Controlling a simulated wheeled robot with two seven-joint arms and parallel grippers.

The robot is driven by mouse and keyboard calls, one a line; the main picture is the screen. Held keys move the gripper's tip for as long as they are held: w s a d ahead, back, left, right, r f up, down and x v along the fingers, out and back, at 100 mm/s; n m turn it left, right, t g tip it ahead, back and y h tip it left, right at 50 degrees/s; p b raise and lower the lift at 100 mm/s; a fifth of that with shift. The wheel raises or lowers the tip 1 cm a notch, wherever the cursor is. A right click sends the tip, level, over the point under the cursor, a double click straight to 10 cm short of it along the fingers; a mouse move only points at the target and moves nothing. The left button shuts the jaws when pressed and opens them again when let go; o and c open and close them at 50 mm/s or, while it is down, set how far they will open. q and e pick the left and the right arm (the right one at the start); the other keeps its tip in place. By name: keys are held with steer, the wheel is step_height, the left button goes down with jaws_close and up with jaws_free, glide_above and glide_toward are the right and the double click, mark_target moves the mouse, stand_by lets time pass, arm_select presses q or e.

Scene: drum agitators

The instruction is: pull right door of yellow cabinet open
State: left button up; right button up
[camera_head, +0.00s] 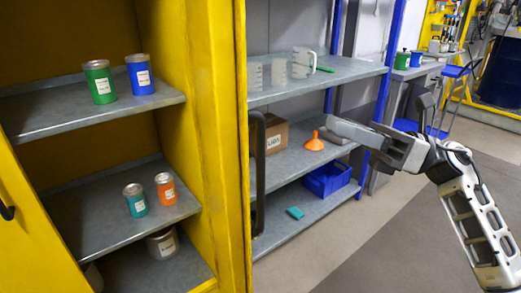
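The yellow cabinet (187,60) stands at the left with its inside and grey shelves in plain view. Its right door (238,120) stands open and is seen nearly edge-on. A long dark handle (258,175) shows on the right side of that door. My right gripper (335,128) is to the right of the handle, clearly apart from it, pointing left in front of the grey shelf rack. I cannot make out a gap between its fingers. My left gripper is out of view.
Green (100,82) and blue (140,75) cans stand on the cabinet's upper shelf. Another yellow door with a black handle (6,211) is at the left edge. The rack holds a cardboard box (275,134), an orange funnel (314,142) and a blue bin (327,179). Floor is clear at lower right.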

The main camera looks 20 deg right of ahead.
mark_target(226, 162)
arm_select(q)
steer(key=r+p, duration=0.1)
steer(key=p, duration=0.3)
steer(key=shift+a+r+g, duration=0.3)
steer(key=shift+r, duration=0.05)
arm_select(e)
steer(key=a+f+n+g+h, duration=0.1)
steer(key=a+n+g, duration=0.3)
steer(key=a, duration=0.9)
steer(key=shift+w+a+f+n+h, duration=0.3)
steer(key=shift+a+f+n+h, duration=0.15)
steer(key=shift+h, duration=0.25)
steer(key=shift+r, duration=0.1)
jaws_close()
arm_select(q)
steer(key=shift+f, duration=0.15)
arm_select(e)
steer(key=shift+d, duration=0.1)
